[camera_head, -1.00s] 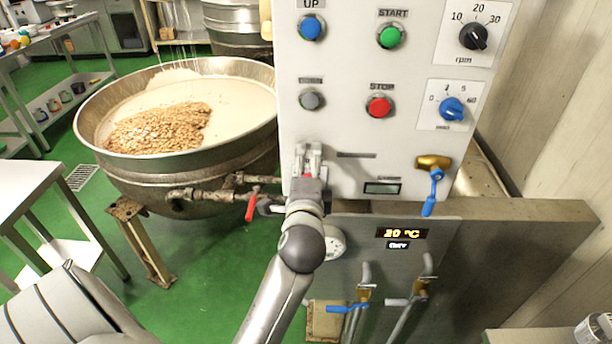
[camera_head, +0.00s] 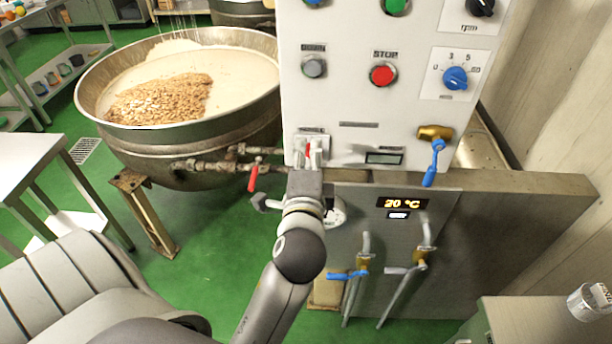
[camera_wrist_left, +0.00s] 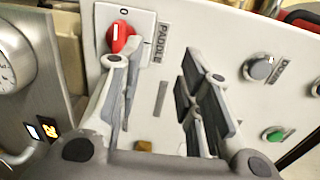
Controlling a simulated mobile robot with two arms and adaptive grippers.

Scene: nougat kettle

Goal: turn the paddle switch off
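The paddle switch is a red knob (camera_wrist_left: 121,37) on a white plate, with a 0 and a 1 beside it and the word PADDLE, in the left wrist view. In the head view a bit of its red (camera_head: 309,150) shows between my left gripper's fingers, low on the white panel (camera_head: 345,100). My left gripper (camera_head: 312,152) is at the panel's lower left corner. In the left wrist view my left gripper (camera_wrist_left: 165,72) is open, with nothing between its fingers. The knob is by the tip of the left finger; I cannot tell whether they touch. My right gripper is out of view.
Grey (camera_head: 314,67) and red STOP (camera_head: 383,75) buttons and a blue dial (camera_head: 455,78) are above. A brass valve with a blue handle (camera_head: 433,165) is to the right. The large kettle (camera_head: 190,150) stands left, with a red-handled pipe valve (camera_head: 253,178) near my gripper.

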